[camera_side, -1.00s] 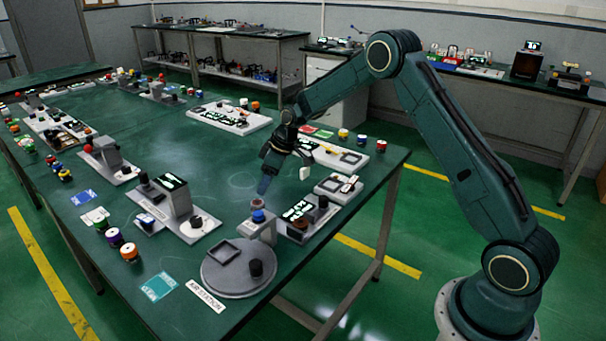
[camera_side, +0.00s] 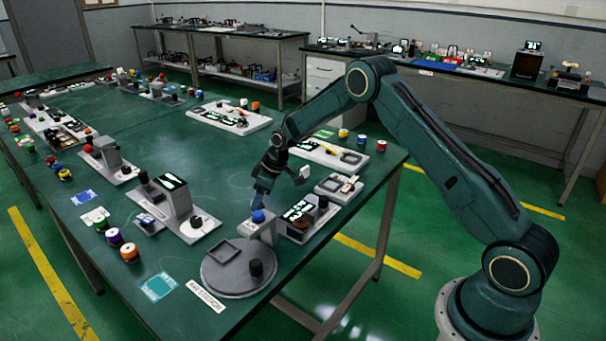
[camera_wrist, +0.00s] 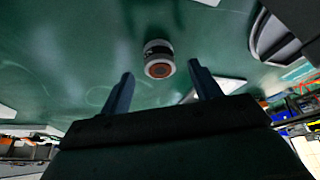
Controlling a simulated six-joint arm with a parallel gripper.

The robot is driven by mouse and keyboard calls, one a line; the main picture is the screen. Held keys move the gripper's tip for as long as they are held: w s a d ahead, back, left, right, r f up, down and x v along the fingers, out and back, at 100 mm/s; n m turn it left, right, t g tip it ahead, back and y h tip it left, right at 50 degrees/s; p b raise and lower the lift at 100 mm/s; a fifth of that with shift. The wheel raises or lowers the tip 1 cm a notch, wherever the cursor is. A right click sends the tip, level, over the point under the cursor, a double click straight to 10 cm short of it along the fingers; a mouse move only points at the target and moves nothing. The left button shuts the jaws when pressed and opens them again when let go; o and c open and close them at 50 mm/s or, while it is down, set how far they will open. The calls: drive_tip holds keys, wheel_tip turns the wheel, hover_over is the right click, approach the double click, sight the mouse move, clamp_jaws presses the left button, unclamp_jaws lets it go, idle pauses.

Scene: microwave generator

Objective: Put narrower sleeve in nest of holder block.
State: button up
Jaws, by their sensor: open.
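My gripper (camera_side: 257,202) is open and points down over the table near the blue-topped grey unit. In the wrist view its two fingers (camera_wrist: 161,84) stand apart with nothing between them. A short round piece (camera_wrist: 158,58) with pale and dark bands and a reddish centre lies just beyond the fingertips, roughly centred between them and not visibly touched. It may be a sleeve; I cannot tell whether it is the narrower one. In the side view my gripper hides it. I cannot clearly make out the holder block or its nest.
The grey unit with a blue knob (camera_side: 258,216) stands close in front of my gripper. A round grey plate (camera_side: 222,282) with a square frame and a black knob is nearer the camera. A unit with lit displays (camera_side: 299,211) is to the right.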

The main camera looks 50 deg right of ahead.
drive_tip(key=shift+x, duration=0.75)
drive_tip(key=c, duration=1.2)
drive_tip(key=shift+r, duration=0.15)
wheel_tip(320, 180, up, 20)
drive_tip(key=shift+f, duration=0.1)
